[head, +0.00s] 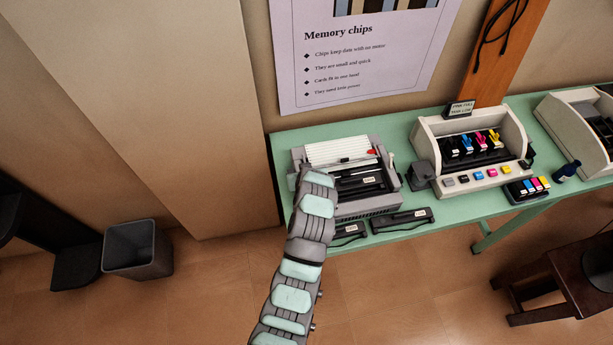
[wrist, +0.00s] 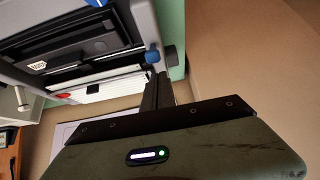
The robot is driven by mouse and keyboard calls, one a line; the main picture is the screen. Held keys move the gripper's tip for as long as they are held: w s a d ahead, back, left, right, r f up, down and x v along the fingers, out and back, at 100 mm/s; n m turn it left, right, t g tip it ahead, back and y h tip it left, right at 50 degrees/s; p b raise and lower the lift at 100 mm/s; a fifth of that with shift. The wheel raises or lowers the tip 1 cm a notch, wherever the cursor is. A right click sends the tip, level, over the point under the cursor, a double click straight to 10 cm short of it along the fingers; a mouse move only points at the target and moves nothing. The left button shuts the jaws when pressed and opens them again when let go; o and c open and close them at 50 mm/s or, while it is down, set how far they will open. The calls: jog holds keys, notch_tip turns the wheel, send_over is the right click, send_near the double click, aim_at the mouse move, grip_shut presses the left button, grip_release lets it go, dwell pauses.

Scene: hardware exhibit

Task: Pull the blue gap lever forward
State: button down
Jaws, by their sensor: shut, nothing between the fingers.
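The printer (head: 366,206) stands on the green table with its carriage bay open. In the wrist view its grey side frame (wrist: 150,18) is close to the camera. A small blue knob, which looks like the gap lever's end (wrist: 152,54), sticks out at the frame's corner. My gripper (wrist: 158,82) is shut and empty, its dark fingers just beside this knob. I cannot tell whether they touch it. In the head view my arm hides the blue lever, and the gripper end (head: 304,172) is at the printer's left side.
A second blue piece (wrist: 97,2) shows at the wrist view's top edge. Two black cartridges (head: 402,220) lie before the printer. A machine with coloured cartridges (head: 478,145) stands to the right. A cream lever (head: 391,158) is on the printer's right side.

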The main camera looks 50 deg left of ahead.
jog(key=shift+r, duration=0.75)
jog(key=shift+w+a+r, duration=0.15)
jog(key=shift+a, duration=0.1)
jog(key=a+b+v, duration=0.1)
jog(key=b+v, duration=0.1)
jog(key=v, duration=0.7)
jog(key=shift+r+b, duration=0.35)
jog(key=shift+r, duration=0.2)
jog(key=shift+w+d, duration=0.1)
jog(key=shift+w, duration=0.1)
